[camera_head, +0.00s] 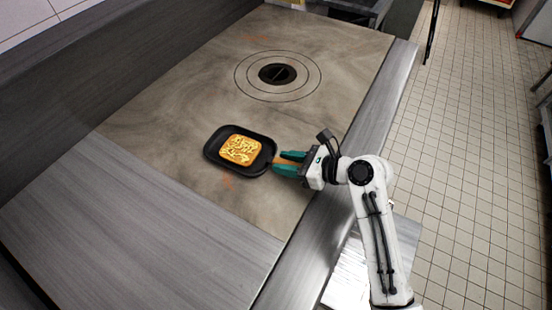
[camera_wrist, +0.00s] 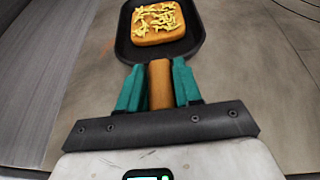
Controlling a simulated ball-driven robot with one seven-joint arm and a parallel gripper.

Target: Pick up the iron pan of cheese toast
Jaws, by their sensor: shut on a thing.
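The black iron pan (camera_head: 212,150) is on or just above the brownish griddle plate, left of my gripper; I cannot tell whether it touches. A square slice of cheese toast (camera_head: 240,150) lies in it, golden with pale yellow shreds. My gripper (camera_head: 282,163) reaches in from the right with green fingers shut on the pan's wooden handle. In the wrist view the handle (camera_wrist: 161,85) sits between both fingers (camera_wrist: 160,88). The pan (camera_wrist: 123,45) and toast (camera_wrist: 158,22) show beyond it, cut off at the top edge.
The griddle plate (camera_head: 170,110) has a dark round centre (camera_head: 277,74) with rings behind the pan, and it is otherwise clear. Grey metal borders (camera_head: 120,220) lie at left and right. A dark bin-like container (camera_head: 355,10) stands at the far end. Tiled floor (camera_head: 470,150) is at right.

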